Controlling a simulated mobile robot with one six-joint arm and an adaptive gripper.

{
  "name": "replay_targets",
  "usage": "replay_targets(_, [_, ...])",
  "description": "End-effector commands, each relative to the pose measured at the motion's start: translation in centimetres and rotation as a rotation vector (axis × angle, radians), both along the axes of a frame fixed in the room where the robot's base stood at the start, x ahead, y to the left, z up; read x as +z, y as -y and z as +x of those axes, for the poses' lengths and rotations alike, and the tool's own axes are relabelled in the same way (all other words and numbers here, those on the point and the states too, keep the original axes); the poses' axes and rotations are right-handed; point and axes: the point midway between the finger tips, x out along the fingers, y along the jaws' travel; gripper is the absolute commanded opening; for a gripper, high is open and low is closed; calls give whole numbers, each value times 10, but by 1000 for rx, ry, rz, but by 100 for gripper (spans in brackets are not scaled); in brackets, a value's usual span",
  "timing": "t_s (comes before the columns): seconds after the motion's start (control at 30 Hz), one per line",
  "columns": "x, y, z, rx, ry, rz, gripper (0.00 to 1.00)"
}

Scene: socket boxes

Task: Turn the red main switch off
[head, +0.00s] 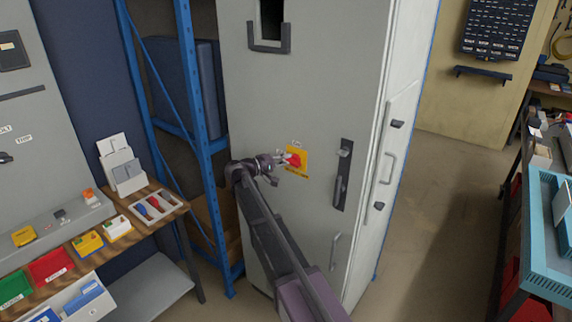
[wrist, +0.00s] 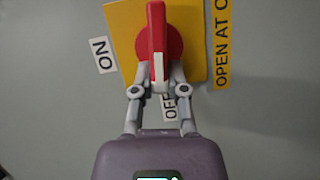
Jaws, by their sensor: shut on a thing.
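The red main switch (wrist: 157,42) is a red rotary handle on a yellow plate (wrist: 199,62), mounted on the grey cabinet door. In the wrist view the handle stands upright in the picture, with a white stripe at its lower end. An ON label (wrist: 102,55) is to its left and an OFF label (wrist: 169,106) is below it, partly hidden by my gripper. My gripper (wrist: 159,78) is shut on the lower end of the handle, one finger on each side. In the head view the switch (head: 294,160) shows small on the cabinet, with my gripper (head: 284,161) at its left.
The grey cabinet (head: 310,80) has a black door handle (head: 342,175) to the right of the switch. A blue rack (head: 195,130) stands to its left. A workbench with coloured bins (head: 50,264) is at the left. Open floor (head: 430,210) lies to the right.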

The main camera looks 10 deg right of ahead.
Motion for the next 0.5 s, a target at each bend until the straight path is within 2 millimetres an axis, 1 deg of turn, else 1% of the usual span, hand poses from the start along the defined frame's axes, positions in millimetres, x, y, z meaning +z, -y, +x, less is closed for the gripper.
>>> replay_targets(0.03, [-5,0,0,-1,-20,-16,0])
replay_targets(0.23, [-5,0,0,0,-79,-72,0])
replay_targets(0.5, [-4,0,0,0,-103,-95,0])
